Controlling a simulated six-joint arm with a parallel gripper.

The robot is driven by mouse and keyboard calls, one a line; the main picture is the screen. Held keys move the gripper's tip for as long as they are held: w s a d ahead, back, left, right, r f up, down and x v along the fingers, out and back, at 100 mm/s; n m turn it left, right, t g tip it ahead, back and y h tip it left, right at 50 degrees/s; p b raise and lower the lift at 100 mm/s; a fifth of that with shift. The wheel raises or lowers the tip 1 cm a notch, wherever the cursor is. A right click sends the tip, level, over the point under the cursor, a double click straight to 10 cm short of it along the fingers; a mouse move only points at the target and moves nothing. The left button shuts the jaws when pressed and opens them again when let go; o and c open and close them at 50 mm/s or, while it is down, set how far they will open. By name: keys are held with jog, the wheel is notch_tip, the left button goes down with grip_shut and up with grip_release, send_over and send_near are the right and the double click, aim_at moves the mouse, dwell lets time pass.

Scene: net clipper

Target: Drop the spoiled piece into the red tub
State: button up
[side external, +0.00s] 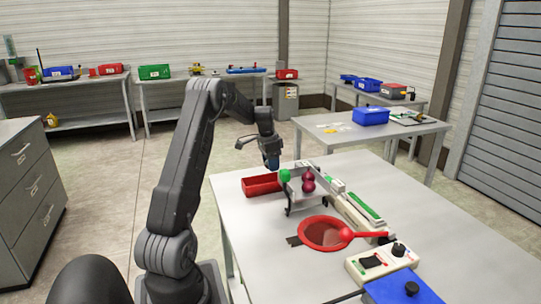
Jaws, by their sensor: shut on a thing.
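My gripper (271,160) is shut at the end of my arm, over the back right part of the red tub (260,188) in the picture. A small dark blue piece (273,164) shows at its fingertips; its shape is hard to make out. The red tub stands at the table's left edge, and its inside is partly visible. A round green piece (285,176) is just right of and below my gripper, at the left end of a grey frame (297,197). Two round magenta pieces (308,182) sit close together at the frame.
A red ring (325,233) with a red ball (346,235) and handle lies in front of the frame. A long clipper device (355,212) runs to its right. A control box (384,265) and a blue box (410,288) fill the front.

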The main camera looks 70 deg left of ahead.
aim_at(266, 162)
jog(key=shift+f, duration=0.5)
jog(key=o, duration=1)
notch_tip(266, 162, up, 14)
jog(key=s, duration=0.1)
jog(key=shift+s, duration=0.35)
